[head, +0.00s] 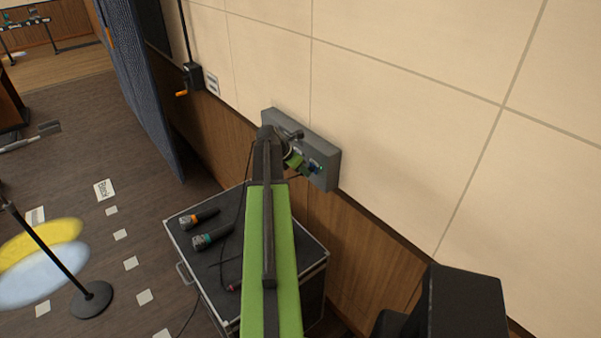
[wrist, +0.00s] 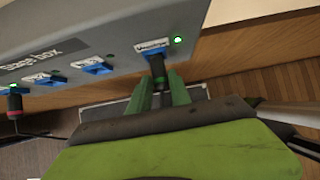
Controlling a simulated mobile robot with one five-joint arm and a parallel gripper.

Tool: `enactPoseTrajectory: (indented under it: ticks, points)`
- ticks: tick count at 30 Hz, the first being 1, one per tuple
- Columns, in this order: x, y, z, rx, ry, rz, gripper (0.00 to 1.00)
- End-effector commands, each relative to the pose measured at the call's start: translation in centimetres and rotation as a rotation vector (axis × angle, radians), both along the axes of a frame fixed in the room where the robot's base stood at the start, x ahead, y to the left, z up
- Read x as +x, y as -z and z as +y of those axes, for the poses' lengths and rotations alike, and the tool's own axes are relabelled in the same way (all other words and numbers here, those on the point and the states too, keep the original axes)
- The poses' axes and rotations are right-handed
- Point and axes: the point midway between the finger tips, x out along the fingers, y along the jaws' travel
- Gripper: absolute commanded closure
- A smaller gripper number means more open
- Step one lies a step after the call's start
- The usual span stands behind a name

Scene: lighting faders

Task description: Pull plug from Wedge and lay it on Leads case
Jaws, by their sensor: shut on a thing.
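A grey stage box (head: 325,152) is fixed to the wall, with a row of blue sockets in the wrist view (wrist: 110,45). A black plug (wrist: 157,70) sits in the rightmost visible socket, under a small label I cannot read surely; a green light glows beside it. My gripper (wrist: 161,92) has its green fingers closed around this plug, which still meets the socket. In the head view my gripper (head: 298,162) is at the box's front. A dark case with a metal rim (head: 308,262) stands below, partly hidden by my arm; no name on it is readable.
Another plug with a red ring (wrist: 14,104) sits in the box's far-left socket, its light green. Two microphones (head: 200,217) and a thin cable lie on the case's left part. The case top right of my arm looks clear. A mic stand (head: 90,298) is at left.

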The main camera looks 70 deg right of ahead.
Motion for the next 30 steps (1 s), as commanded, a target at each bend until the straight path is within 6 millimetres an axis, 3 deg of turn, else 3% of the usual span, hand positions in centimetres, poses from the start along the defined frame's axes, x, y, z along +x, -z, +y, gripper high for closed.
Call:
enactPoseTrajectory:
  ticks: [16,30]
  points:
    - [0.4,0.0,0.3,-0.003,-0.004,-0.002,1.0]
    - [1.6,0.0,2.5,-0.003,-0.001,0.0,1.0]
